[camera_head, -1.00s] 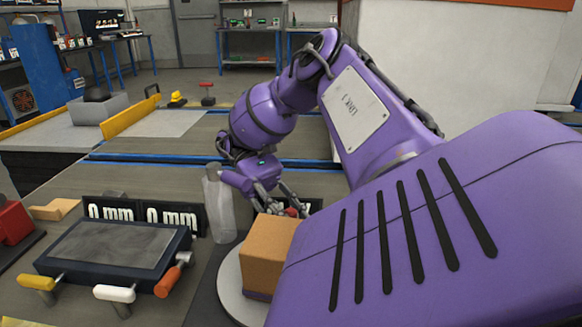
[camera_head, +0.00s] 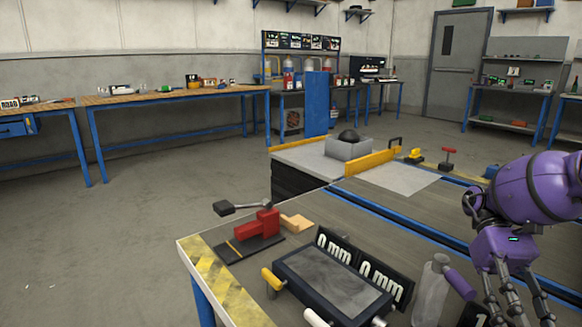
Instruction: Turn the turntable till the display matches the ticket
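Two black plates reading "0 mm" (camera_head: 333,247) and "0 mm" (camera_head: 380,279) stand side by side on the bench. In front of them lies a dark-framed panel (camera_head: 330,278) with a grey screen and coloured handles. The turntable is outside the view now. I cannot make out a ticket. My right gripper (camera_head: 521,312) is at the lower right, right of the grey bottle, pointing down. Its fingers stand apart, with nothing seen between them, but their tips are cut off by the picture edge. My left gripper is not in view.
A grey bottle with a purple part (camera_head: 431,292) stands right of the panel. The bench edge has yellow-black stripes (camera_head: 212,280). Blue rails (camera_head: 400,229) cross behind. Open floor lies left.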

